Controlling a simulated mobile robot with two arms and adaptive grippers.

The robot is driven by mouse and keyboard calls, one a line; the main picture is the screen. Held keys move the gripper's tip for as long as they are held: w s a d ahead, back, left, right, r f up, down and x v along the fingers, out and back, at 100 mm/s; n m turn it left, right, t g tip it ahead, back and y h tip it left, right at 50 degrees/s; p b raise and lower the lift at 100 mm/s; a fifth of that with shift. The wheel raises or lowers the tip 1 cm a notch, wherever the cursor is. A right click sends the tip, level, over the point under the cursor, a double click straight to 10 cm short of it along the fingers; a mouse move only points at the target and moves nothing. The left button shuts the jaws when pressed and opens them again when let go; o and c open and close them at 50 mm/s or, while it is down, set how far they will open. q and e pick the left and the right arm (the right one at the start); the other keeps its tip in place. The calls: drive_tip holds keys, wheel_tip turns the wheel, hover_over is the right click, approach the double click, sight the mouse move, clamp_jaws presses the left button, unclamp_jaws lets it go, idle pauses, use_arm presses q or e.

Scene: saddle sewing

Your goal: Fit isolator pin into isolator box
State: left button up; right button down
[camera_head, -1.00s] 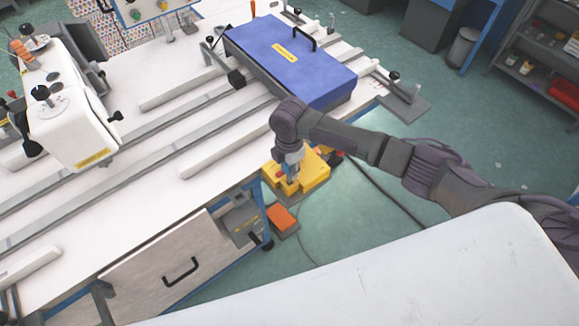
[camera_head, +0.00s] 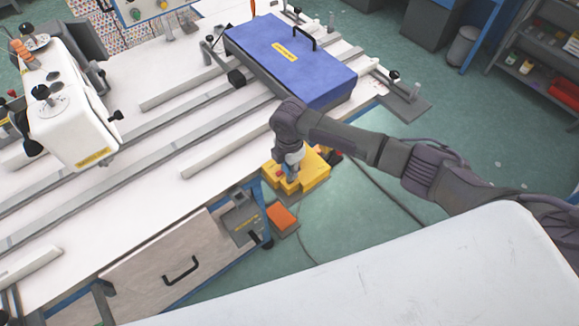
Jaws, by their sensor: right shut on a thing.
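The yellow isolator box (camera_head: 314,173) is mounted at the right front edge of the white sewing table. My right arm reaches in from the right, and my right gripper (camera_head: 290,170) points down over the left part of the box. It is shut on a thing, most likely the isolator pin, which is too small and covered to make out. A small spot of red shows beside the gripper at the box. I cannot tell whether the pin is inside the box or just above it. My left gripper is not in view.
A blue case (camera_head: 290,62) with a black handle lies on the table's rails behind my arm. A white sewing machine head (camera_head: 70,120) stands at the left. An orange pedal (camera_head: 282,217) and a grey unit (camera_head: 243,222) are below the table edge.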

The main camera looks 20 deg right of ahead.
drive_tip(key=shift+f+b, duration=1.3)
drive_tip(key=shift+f, duration=0.8)
drive_tip(key=c, duration=0.8)
unclamp_jaws()
wheel_tip(320, 180, up, 12)
drive_tip(key=shift+r, duration=0.1)
